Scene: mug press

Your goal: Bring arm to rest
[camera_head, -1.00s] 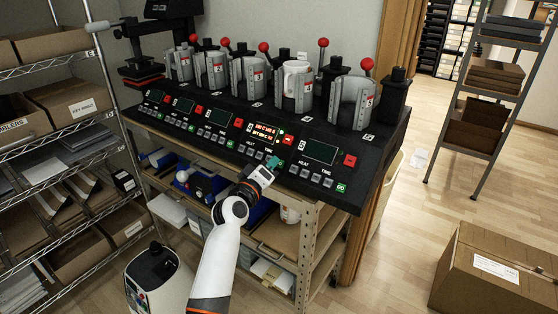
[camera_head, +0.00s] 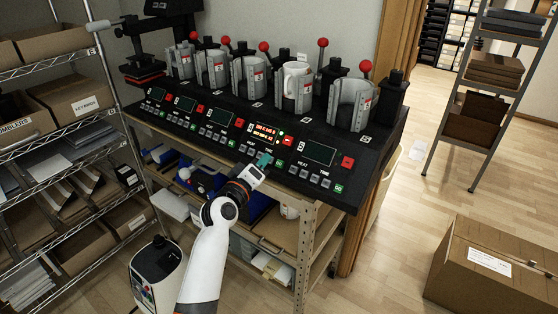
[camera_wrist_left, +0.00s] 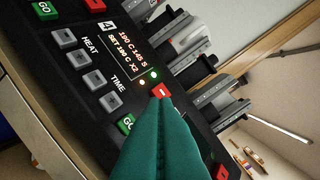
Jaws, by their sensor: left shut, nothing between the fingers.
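My left gripper (camera_head: 264,161) is shut and empty, with teal fingers, in front of the mug press control panel (camera_head: 222,130). In the left wrist view its shut fingers (camera_wrist_left: 160,122) reach toward the panel of station 4, below a red button (camera_wrist_left: 161,91). Whether the fingertips touch the panel I cannot tell. The station 4 display (camera_head: 264,132) is lit; in the left wrist view it reads about 190 C and 145 S, with small lights beside it. A white mug (camera_head: 296,86) sits in the press clamp of that station. My right gripper is not in view.
The other press clamps (camera_head: 350,104) look empty, with red-knobbed levers above. A wire shelf with boxes (camera_head: 78,100) stands at the left. A shelf rack (camera_head: 490,90) and a cardboard box (camera_head: 490,265) are at the right, with open floor (camera_head: 400,240) between.

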